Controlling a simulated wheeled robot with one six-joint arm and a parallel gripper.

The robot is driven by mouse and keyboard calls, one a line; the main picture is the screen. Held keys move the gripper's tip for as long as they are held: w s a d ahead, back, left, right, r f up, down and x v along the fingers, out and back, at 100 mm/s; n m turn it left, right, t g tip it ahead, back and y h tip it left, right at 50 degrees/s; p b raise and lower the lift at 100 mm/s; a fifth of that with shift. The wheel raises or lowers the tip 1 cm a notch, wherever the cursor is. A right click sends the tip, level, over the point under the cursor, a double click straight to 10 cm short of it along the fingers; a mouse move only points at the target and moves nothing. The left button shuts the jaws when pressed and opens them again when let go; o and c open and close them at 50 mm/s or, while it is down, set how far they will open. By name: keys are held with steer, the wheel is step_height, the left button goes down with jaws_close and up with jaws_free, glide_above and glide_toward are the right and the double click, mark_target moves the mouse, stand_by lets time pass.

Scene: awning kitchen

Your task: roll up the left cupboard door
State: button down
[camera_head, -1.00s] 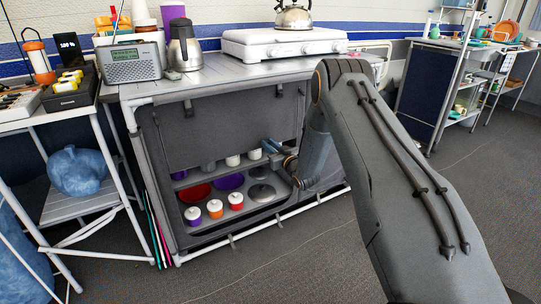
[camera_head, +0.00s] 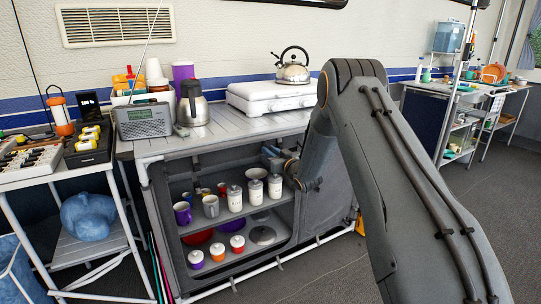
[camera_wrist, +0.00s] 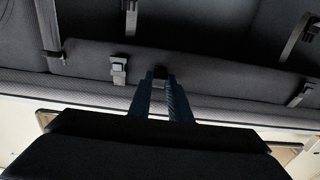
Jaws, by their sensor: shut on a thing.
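The left cupboard door (camera_head: 222,161), dark grey fabric, is gathered high under the countertop, leaving most of the opening bare. In the wrist view, the grey fabric (camera_wrist: 90,62) stretches across the frame with straps and buckles. My gripper (camera_head: 270,153) is at the door's lower edge, toward the right of the opening. In the wrist view, my blue gripper fingers (camera_wrist: 160,78) are shut on a small dark tab at the fabric's edge. My forearm hides part of the cupboard's right side.
The upper shelf (camera_head: 235,218) holds mugs and white canisters (camera_head: 254,193). A radio (camera_head: 145,121), a steel jug (camera_head: 194,103) and a stove with a kettle (camera_head: 292,68) stand above. Open floor lies in front.

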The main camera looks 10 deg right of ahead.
steer(key=shift+r, duration=0.25)
steer(key=c, duration=1.6)
jaws_free()
steer(key=shift+c, duration=0.2)
steer(key=shift+s, duration=0.1)
steer(key=v, duration=0.7)
steer(key=shift+s+p, duration=0.25)
steer(key=shift+p, duration=0.05)
steer(key=shift+r, duration=0.1)
